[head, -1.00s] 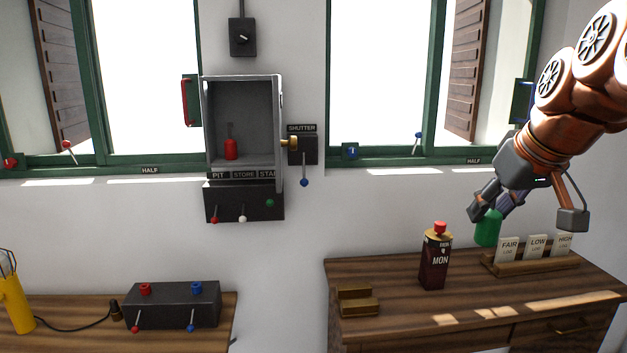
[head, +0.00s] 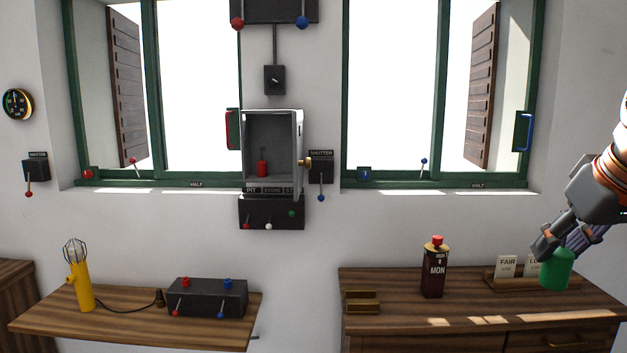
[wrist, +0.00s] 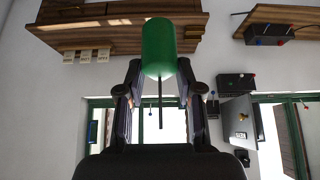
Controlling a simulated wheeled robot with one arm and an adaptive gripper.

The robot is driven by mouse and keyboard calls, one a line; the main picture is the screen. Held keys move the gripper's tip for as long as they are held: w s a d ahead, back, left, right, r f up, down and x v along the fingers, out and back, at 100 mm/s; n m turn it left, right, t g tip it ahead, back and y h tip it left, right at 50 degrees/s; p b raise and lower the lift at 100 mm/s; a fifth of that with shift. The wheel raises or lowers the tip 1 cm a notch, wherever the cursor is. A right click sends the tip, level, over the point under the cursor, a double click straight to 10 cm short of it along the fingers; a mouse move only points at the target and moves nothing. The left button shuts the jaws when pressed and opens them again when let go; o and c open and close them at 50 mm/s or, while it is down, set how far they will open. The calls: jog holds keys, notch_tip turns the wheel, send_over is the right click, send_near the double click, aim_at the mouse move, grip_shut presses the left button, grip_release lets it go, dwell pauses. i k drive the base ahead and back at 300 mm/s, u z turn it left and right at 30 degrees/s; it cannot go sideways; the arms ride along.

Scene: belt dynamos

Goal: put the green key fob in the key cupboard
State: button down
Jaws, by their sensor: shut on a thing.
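The green key fob (head: 556,269) is a green cylinder held in my gripper (head: 556,252) at the right of the head view. In the wrist view the fob (wrist: 158,48) sits between the two fingertips, with a thin dark stem. It hangs in front of the wooden cabinet and appears clear of it. The key cupboard (head: 272,115) is a grey box on the wall between the windows, far left of my gripper. Its front is open, and its door stands out at the right side. A red fob (head: 262,168) is inside, above the label PIT; the STORE place looks empty.
A shutter box (head: 321,167) sits right beside the cupboard. A black switch box (head: 271,213) is below it. A dark bottle (head: 434,268) and a card rack (head: 505,283) stand on the right cabinet. A yellow lamp (head: 82,285) stands on the left shelf.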

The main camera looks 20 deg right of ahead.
aim_at(283, 176)
jog(key=u, duration=0.55)
jog(key=i, duration=0.8)
jog(key=u, duration=0.45)
jog(key=i, duration=0.95)
jog(key=z, duration=0.55)
jog(key=i, duration=0.55)
jog(key=z, duration=0.45)
